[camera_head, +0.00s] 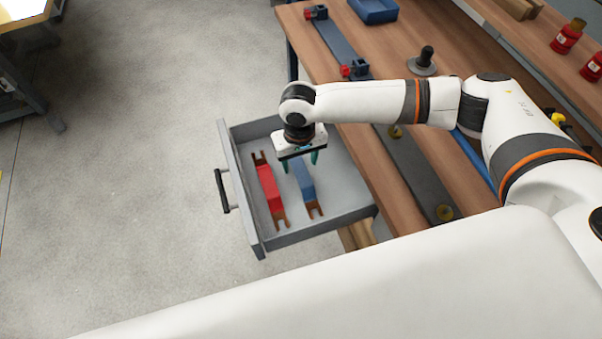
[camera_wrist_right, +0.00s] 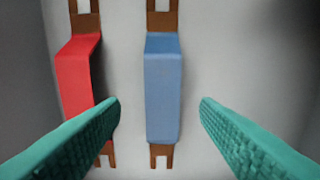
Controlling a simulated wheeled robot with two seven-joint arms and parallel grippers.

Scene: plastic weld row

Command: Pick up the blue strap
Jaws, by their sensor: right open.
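The blue strap (camera_head: 303,182) lies in the open grey drawer, a blue block-like middle with brown forked ends. In the right wrist view the blue strap (camera_wrist_right: 163,95) stands lengthwise between the two green fingers, apart from both. My right gripper (camera_head: 300,160) is above the drawer, over the far part of the blue strap, and partly hides it. In the right wrist view the right gripper (camera_wrist_right: 160,115) is open and empty. My left gripper is not in view.
A red strap (camera_head: 269,189) lies left of the blue one in the drawer (camera_head: 244,199); it also shows in the wrist view (camera_wrist_right: 75,80), close to the left finger. The wooden workbench (camera_head: 318,56) borders the drawer's right side. Open floor lies left.

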